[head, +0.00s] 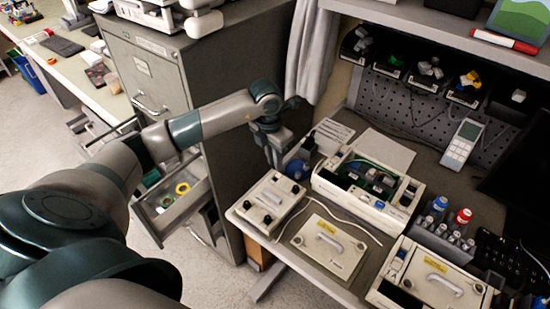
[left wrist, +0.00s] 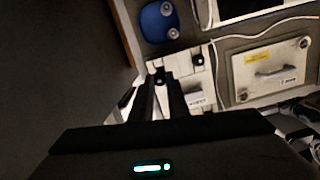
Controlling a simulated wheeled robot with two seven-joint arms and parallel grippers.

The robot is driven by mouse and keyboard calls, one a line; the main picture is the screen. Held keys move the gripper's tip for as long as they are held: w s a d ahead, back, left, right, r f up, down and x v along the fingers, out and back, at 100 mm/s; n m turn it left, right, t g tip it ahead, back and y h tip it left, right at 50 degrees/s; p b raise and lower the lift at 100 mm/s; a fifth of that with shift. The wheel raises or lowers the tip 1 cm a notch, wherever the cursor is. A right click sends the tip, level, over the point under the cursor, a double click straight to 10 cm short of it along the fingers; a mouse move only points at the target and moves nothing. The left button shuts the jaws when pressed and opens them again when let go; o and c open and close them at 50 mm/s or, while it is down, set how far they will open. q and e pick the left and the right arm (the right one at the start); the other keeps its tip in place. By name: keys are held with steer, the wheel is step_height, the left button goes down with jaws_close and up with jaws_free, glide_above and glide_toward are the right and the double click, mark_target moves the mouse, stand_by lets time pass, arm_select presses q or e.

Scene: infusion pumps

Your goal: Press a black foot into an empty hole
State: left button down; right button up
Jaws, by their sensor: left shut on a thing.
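My left gripper (head: 275,163) reaches down beside the blue dish (head: 297,169), above the back edge of a small cream panel (head: 283,207). In the left wrist view its fingers (left wrist: 160,76) are shut on a small dark thing at their tips, apparently a black foot. The panel (left wrist: 182,66) lies behind the fingers there. It has a light handle and dark round feet near its corners, one black foot (left wrist: 198,59) showing clearly. The fingers hide part of the panel, and I cannot make out the empty hole. The blue dish (left wrist: 157,24) holds small round greyish pieces. My right gripper is out of view.
An opened pump housing (head: 368,188) stands right of the dish. A cream cover with a handle (head: 328,248) lies in front of it. A grey cabinet (head: 200,75) with an open drawer (head: 172,205) stands left of the bench. A rack of bottles (head: 445,232) is farther right.

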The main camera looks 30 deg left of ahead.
arm_select(q)
steer(key=shift+f+b, duration=0.75)
steer(key=shift+f, duration=0.65)
steer(key=shift+f+b, duration=0.7)
steer(key=shift+f, duration=0.1)
steer(key=shift+r, duration=0.1)
steer(key=shift+f+b, duration=0.75)
steer(key=shift+b, duration=0.3)
stand_by(0.6)
steer(key=c, duration=1.6)
jaws_free()
steer(key=shift+c, duration=0.2)
steer(key=shift+d, duration=0.1)
steer(key=shift+r, duration=0.15)
